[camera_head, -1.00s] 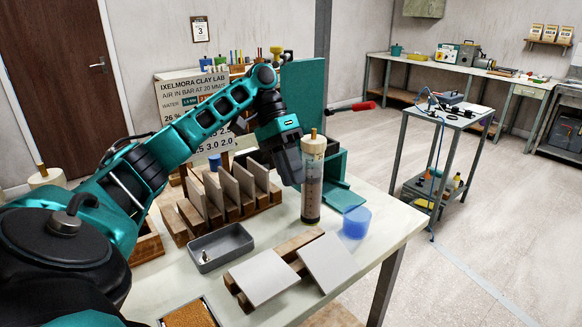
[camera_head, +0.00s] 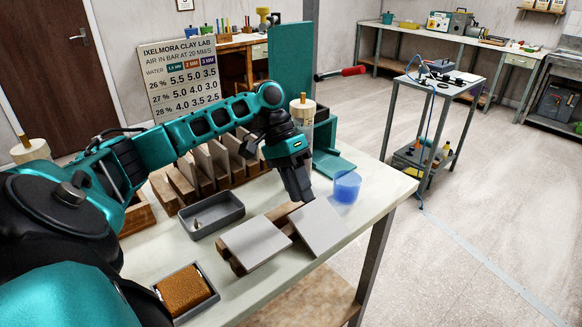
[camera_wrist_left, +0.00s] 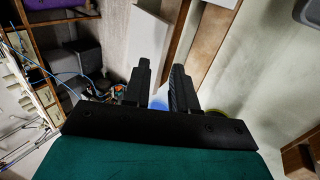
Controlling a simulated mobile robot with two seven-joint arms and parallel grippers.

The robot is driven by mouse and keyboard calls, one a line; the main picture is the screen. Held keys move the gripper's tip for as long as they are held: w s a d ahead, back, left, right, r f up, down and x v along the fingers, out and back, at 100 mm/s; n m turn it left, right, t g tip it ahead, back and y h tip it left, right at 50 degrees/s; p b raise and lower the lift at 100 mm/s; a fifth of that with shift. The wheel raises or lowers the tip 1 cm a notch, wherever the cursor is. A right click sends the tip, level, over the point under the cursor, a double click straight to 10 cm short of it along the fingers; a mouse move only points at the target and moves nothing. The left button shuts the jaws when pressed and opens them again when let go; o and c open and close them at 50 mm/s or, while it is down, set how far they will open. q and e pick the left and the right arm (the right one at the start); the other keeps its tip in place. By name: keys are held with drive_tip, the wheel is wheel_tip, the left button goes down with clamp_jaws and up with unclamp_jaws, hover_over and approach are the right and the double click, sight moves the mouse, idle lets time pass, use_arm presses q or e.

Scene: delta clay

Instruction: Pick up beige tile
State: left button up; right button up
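Two pale grey-beige flat tiles rest on wooden bars (camera_head: 283,214) near the table's front: a left tile (camera_head: 255,243) and a tilted right tile (camera_head: 321,226). Several beige-brown tiles (camera_head: 203,160) stand upright in a wooden rack behind my left arm. My left gripper (camera_head: 298,194) points down just behind the right tile's upper edge; contact cannot be told. In the left wrist view its fingers (camera_wrist_left: 158,88) are apart with nothing between them. A pale tile (camera_wrist_left: 150,42) and wooden bars show beyond them. My right gripper is not in view.
A blue translucent cup (camera_head: 347,187) stands right of the tiles. A grey tray (camera_head: 211,214) and a box with a brown sponge-like block (camera_head: 184,289) lie left. A tall cylinder (camera_head: 303,113) and teal stand (camera_head: 331,163) are behind the gripper.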

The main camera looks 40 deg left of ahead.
use_arm(q)
drive_tip(key=shift+x, duration=0.85)
clamp_jaws()
